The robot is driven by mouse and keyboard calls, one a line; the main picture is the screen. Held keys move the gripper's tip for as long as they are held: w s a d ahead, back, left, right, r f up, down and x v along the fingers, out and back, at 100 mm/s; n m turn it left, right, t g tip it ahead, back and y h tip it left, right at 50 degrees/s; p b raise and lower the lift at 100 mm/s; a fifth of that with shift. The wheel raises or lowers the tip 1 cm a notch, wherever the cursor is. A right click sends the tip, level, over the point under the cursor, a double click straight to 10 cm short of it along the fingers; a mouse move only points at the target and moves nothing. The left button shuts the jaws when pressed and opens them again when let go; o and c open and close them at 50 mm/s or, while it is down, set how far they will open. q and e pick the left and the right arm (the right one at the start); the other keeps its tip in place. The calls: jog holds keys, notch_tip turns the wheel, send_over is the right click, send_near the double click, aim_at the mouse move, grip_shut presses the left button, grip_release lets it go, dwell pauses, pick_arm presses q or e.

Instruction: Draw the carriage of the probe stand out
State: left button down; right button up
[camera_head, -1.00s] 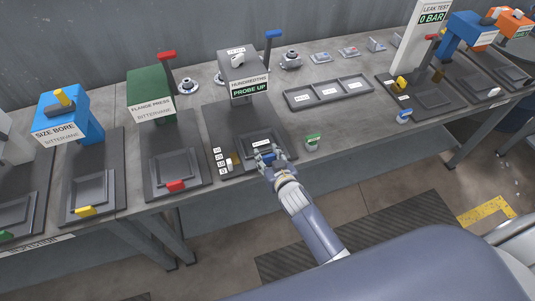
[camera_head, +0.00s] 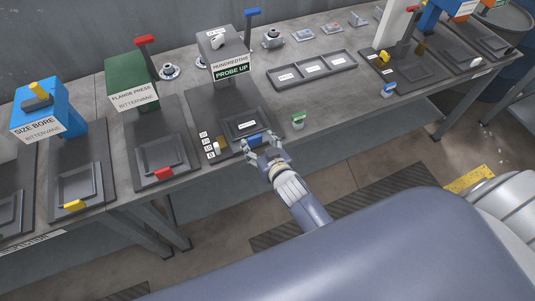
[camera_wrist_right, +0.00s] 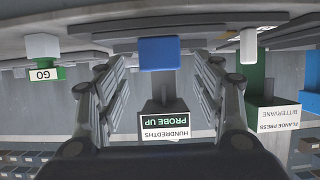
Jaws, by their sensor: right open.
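The probe stand (camera_head: 230,60), labelled HUNDREDTHS with a green PROBE UP sign, stands on its dark base plate. Its carriage (camera_head: 232,133) is a dark tray on the plate in front of the post, with a blue handle (camera_head: 255,140) at its front edge. My right gripper (camera_head: 262,146) is open at the handle, with a finger to each side. In the right wrist view, which is upside down, the blue handle (camera_wrist_right: 159,53) shows between and beyond the spread fingers (camera_wrist_right: 160,88). I cannot tell whether a finger touches it. My left gripper is not in view.
The flange press (camera_head: 133,80) and size bore stand (camera_head: 40,110) are to the left. A small green-topped block (camera_head: 298,121) stands right of the carriage. A three-part tray (camera_head: 312,68) lies behind it. A white peg (camera_head: 217,148) stands left of the handle.

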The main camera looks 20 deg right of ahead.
jog(key=v, duration=0.8)
jog(key=s+f+g+b, duration=0.15)
jog(key=s+f, duration=0.25)
jog(key=f, duration=0.5)
jog(key=s+f+n+g, duration=0.15)
jog(key=s+f, duration=0.25)
jog(key=f, duration=0.6)
jog(key=s+f+g+b, duration=0.1)
jog(key=s+f+g, duration=0.25)
jog(key=f, duration=0.55)
jog(key=s+d+f+g+b, duration=0.1)
jog(key=s+d+f+g, duration=0.2)
jog(key=s+f, duration=0.6)
jog(key=s+d+f+g+b, duration=0.1)
jog(key=s+d+f+g, duration=0.2)
jog(key=s+f, duration=0.6)
jog(key=s, duration=0.8)
jog(key=shift+s+d+b, duration=0.15)
jog(key=shift+d+b, duration=0.05)
jog(key=shift+b, duration=0.1)
